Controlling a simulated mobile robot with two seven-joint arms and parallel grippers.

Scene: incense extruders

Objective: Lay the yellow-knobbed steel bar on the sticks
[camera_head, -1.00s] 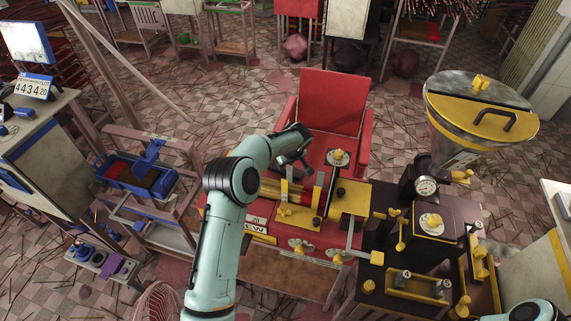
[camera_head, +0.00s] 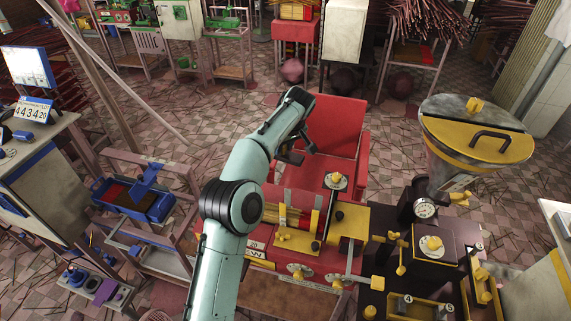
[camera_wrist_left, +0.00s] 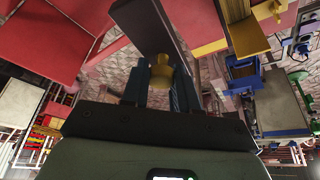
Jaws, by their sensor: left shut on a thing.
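My left gripper (camera_wrist_left: 158,92) is shut on the yellow knob (camera_wrist_left: 161,72) of the steel bar. In the left wrist view the dark grey bar (camera_wrist_left: 152,28) stretches beyond the fingers, past the knob. In the head view my left gripper (camera_head: 291,157) hangs in front of the red seat-shaped part of the machine, above and behind the sticks. The sticks (camera_head: 284,214) lie in the red and yellow machine, partly under a yellow plate. The bar is hard to make out in the head view. My right gripper is not in view.
The red machine (camera_head: 336,127) has upright plates and knobs near the sticks. A dark press block with a gauge (camera_head: 425,210) and a large hopper (camera_head: 470,135) stand on the right. A blue-trayed wooden frame (camera_head: 140,200) stands on the left.

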